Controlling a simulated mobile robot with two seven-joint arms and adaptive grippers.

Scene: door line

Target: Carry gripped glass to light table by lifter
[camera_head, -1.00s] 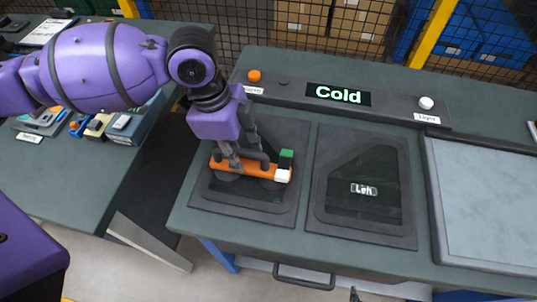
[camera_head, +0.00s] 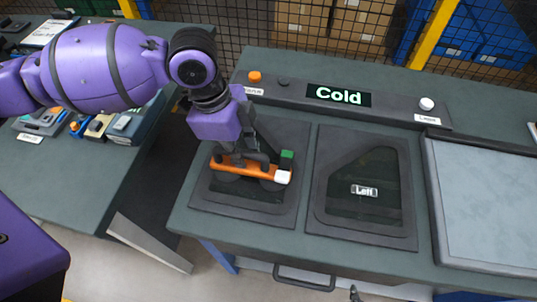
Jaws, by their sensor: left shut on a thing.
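My left gripper (camera_head: 240,157) is shut on the orange lifter (camera_head: 232,163), a bar with a green block and a white end at its right. The lifter sits over the dark glass (camera_head: 245,192) in the left black tray; I cannot tell whether it is clear of the tray. A second dark glass pane (camera_head: 362,205), labelled "Left", lies in the middle tray. The light table (camera_head: 485,205), a pale grey panel in a dark frame, is at the right. My right gripper is not in view.
A console (camera_head: 390,104) along the back of the bench carries a "Cold" display (camera_head: 338,95), an orange button (camera_head: 254,77) and a white button (camera_head: 426,103). A side table (camera_head: 75,185) at left holds small tools. A mesh fence stands behind.

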